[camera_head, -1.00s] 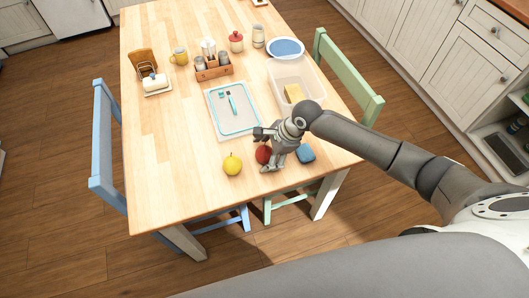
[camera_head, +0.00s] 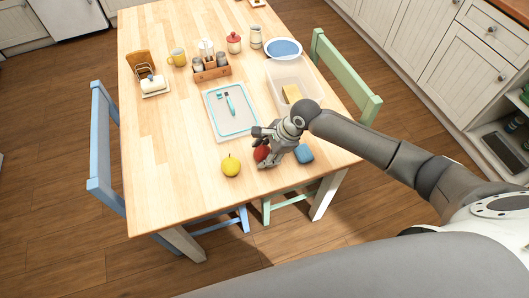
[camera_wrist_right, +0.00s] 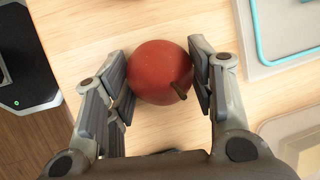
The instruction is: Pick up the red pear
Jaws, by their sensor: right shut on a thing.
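The red pear (camera_head: 261,153) is near the front edge of the wooden table (camera_head: 165,130). In the right wrist view the red pear (camera_wrist_right: 160,70) sits between the two fingers, its dark stem toward the lower right. My right gripper (camera_wrist_right: 160,80) is shut on it, with a finger pad against each side. In the head view my right gripper (camera_head: 264,150) hides part of the pear. I cannot tell whether the pear touches the tabletop. My left gripper does not show.
Behind are a tray (camera_head: 249,128) with a turquoise rim and a clear bin (camera_head: 309,78) holding a yellow block. Chairs flank the table.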

